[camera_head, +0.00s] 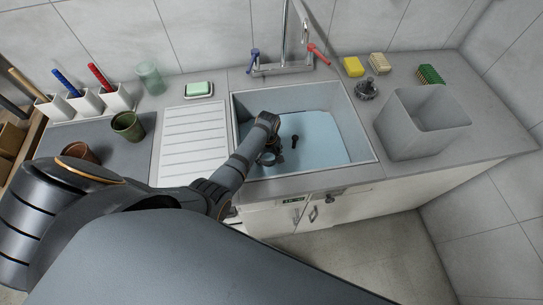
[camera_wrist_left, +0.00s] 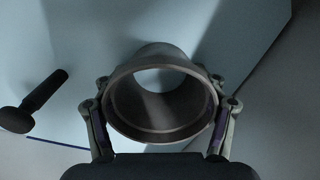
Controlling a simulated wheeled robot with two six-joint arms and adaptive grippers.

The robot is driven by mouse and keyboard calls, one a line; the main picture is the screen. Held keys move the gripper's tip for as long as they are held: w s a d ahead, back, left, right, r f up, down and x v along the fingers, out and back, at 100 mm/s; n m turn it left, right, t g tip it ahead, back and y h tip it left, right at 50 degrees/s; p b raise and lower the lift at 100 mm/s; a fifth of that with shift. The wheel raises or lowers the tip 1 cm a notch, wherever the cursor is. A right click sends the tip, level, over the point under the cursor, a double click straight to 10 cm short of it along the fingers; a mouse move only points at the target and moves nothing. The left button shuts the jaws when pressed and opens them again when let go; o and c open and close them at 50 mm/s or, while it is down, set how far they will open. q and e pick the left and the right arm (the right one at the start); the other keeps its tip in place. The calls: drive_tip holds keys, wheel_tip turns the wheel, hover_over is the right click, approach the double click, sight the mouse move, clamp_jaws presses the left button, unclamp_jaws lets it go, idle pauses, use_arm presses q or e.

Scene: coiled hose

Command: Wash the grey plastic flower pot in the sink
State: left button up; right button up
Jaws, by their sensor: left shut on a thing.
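The grey plastic flower pot (camera_wrist_left: 160,105) sits between the two fingers of my left gripper (camera_wrist_left: 160,115) in the left wrist view, its round rim facing the camera. The fingers are shut on its sides. In the head view my left arm reaches into the sink (camera_head: 362,140), and the left gripper (camera_head: 267,156) is low inside the basin, with the pot mostly hidden. Pale blue water (camera_head: 325,135) seems to cover the sink bottom; whether the pot touches it I cannot tell. My right gripper is not in view.
A dark knobbed object (camera_head: 294,142) is in the sink, also in the left wrist view (camera_wrist_left: 38,98). The tap (camera_head: 283,66) has blue and red handles. A grey bin (camera_head: 400,130), yellow sponge (camera_head: 353,66) and green brush (camera_head: 430,74) stand right. A green pot (camera_head: 128,127) and brown pot (camera_head: 78,152) stand left.

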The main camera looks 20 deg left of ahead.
use_arm(q)
drive_tip(key=shift+w+d, duration=0.1)
drive_tip(key=shift+d, duration=0.05)
drive_tip(key=shift+w+d, duration=0.3)
drive_tip(key=shift+d, duration=0.1)
wheel_tip(320, 180, up, 22)
drive_tip(key=p, duration=1.4)
drive_tip(key=shift+p, duration=0.4)
idle(1.1)
